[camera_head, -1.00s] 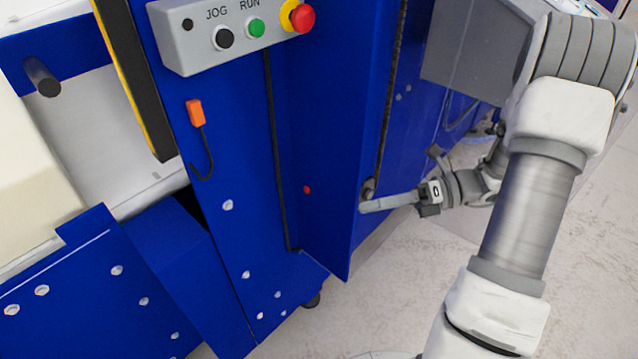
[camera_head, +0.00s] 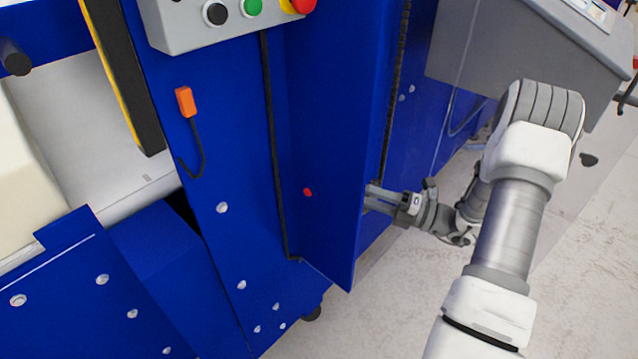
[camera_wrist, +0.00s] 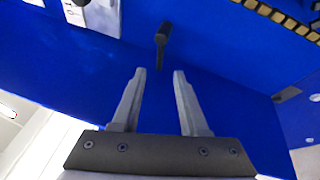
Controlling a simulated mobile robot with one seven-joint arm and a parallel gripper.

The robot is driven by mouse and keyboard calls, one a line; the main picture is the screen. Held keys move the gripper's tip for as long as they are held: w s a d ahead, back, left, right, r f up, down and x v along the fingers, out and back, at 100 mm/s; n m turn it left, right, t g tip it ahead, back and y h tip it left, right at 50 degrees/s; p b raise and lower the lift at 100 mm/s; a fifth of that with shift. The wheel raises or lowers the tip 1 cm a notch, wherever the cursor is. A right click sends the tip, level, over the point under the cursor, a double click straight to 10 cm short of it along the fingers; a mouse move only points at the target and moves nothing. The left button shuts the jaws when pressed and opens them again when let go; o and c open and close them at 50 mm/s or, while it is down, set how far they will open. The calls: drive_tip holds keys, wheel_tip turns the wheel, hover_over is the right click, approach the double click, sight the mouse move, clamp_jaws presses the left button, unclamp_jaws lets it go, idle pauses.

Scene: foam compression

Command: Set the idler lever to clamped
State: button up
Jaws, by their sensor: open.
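A short dark lever with a thick black knob (camera_wrist: 162,36) and a thin stem stands against the blue machine panel in the wrist view. I take it for the idler lever; no label shows whether it is clamped. My gripper (camera_wrist: 159,74) is open and empty, its two fingertips apart, with the lever's stem end just ahead of the gap between them. In the head view my gripper (camera_head: 376,198) is at the right edge of the blue panel, its tips partly hidden by it. The lever cannot be made out there.
The blue cabinet (camera_head: 325,130) carries a grey button box (camera_head: 190,28) and an orange piece with a black cord (camera_head: 186,101). A grey console (camera_head: 520,60) stands at the upper right. A chain-like strip (camera_wrist: 285,20) crosses the wrist view's top right. Floor (camera_head: 400,310) is open below.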

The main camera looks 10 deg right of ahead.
drive_tip(key=b+x, duration=0.2)
drive_tip(key=x, duration=0.8)
drive_tip(key=shift+a+r, duration=0.1)
clamp_jaws()
idle(1.1)
